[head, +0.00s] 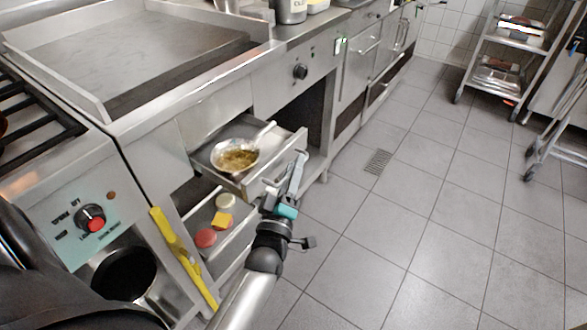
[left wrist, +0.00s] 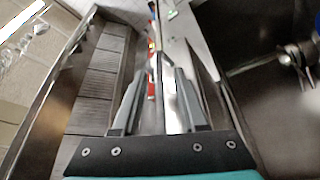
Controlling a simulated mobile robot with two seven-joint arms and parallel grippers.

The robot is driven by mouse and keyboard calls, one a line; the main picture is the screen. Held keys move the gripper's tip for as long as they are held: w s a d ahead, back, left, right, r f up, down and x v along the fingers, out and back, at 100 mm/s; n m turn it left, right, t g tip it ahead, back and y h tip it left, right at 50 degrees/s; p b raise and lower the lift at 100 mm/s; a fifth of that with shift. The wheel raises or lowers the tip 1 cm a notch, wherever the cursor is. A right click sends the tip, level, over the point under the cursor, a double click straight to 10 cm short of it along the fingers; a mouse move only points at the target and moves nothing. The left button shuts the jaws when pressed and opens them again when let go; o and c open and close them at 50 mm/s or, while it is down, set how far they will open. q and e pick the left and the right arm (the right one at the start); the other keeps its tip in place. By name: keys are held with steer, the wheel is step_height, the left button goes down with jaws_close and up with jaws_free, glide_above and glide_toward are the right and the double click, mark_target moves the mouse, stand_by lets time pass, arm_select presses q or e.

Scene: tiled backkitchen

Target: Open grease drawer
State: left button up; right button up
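The upper drawer (head: 222,147) under the griddle is pulled out, with a metal front and a bar handle (head: 272,181). A small metal pan (head: 237,158) of yellowish-brown contents sits in it. My left gripper (head: 298,172) is at the right end of the drawer front, next to the handle. In the left wrist view the gripper (left wrist: 160,85) has its fingers apart, with a metal edge running between them. I cannot tell whether either finger touches it. Part of the pan (left wrist: 300,60) shows at the right there. My right gripper is not in view.
A lower compartment (head: 190,262) holds several round and square food pieces, under the open drawer. The griddle (head: 150,45) is above. Tiled floor (head: 420,230) to the right is clear; a wheeled rack (head: 510,60) stands far off.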

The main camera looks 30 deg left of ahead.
arm_select(q)
steer(key=shift+s+d, duration=0.15)
steer(key=shift+s, duration=0.15)
steer(key=p+v, duration=0.3)
steer(key=v, duration=1.1)
steer(key=shift+s, duration=0.3)
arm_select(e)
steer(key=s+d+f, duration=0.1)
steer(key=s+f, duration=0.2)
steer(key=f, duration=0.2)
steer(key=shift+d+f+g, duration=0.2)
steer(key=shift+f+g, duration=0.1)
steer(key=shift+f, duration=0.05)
arm_select(q)
steer(key=shift+d, duration=0.1)
